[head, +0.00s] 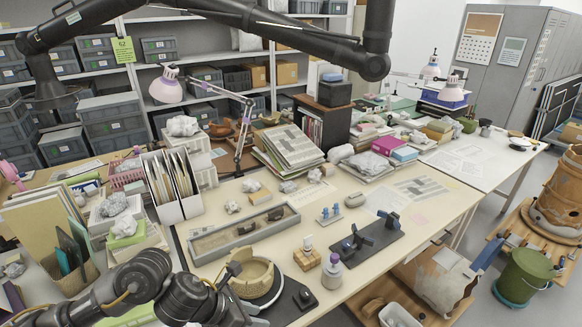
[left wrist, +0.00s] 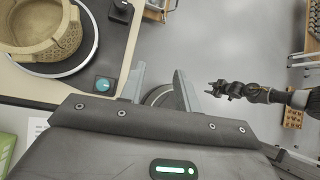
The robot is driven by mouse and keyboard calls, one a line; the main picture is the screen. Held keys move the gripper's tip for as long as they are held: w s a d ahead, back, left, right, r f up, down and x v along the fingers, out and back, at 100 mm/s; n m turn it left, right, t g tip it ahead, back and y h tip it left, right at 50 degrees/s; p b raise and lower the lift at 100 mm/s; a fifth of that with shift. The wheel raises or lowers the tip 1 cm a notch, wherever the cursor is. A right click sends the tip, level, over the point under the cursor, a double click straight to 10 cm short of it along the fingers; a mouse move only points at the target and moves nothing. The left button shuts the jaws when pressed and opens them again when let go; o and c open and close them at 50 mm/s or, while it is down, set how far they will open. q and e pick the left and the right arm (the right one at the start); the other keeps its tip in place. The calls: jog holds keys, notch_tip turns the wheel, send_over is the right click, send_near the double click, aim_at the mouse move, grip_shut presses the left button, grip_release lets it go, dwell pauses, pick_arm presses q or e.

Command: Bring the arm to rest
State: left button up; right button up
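A tan, ridged pot (head: 252,279) with an open top sits on a dark round turntable at the table's front edge. Its side also shows in the left wrist view (left wrist: 68,40), at the upper left. My left gripper (left wrist: 160,78) is open, with nothing held between its two grey fingers. It is beside the pot and turntable, apart from them, over the table edge and floor. In the head view, my left arm covers part of the turntable. My right gripper (left wrist: 222,89) shows small in the left wrist view, over the floor; its finger opening is unclear.
A long grey tray (head: 243,234) holding brown sherds lies behind the pot. A small bottle (head: 332,270), a wooden block (head: 307,258) and a dark stand (head: 372,238) are to its right. Folders and boxes crowd the left. Grey floor (left wrist: 225,45) is open beyond the table edge.

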pick_arm(q)
jog(key=s+d+r+n+t+h, duration=0.1)
jog(key=d+n+t+h, duration=0.15)
jog(key=d+n, duration=0.45)
jog(key=s+a+f+m+g+y, duration=0.1)
jog(key=s+a+f+m+y, duration=0.25)
jog(key=s+a+m, duration=0.6)
jog(key=s+a+f+m+y, duration=0.35)
jog(key=a+m, duration=0.25)
jog(key=m, duration=0.8)
jog(key=s+a+f+m+g+y, duration=0.1)
jog(key=s+a+f+m+y, duration=0.25)
jog(key=s+a+m, duration=0.55)
notch_tip(320, 180, down, 31)
jog(key=w+d+m+g+b, duration=0.1)
jog(key=m+b, duration=0.1)
jog(key=b, duration=0.1)
jog(key=s+a+f+g+b, duration=0.1)
jog(key=s+a+f+b, duration=0.1)
jog(key=s+f, duration=1.4)
jog(key=shift+a+f+b, duration=0.3)
jog(key=shift+f+b, duration=0.1)
jog(key=shift+f, duration=0.2)
pick_arm(e)
jog(key=f, duration=0.6)
jog(key=shift+s, duration=0.35)
pick_arm(q)
jog(key=shift+g, duration=0.25)
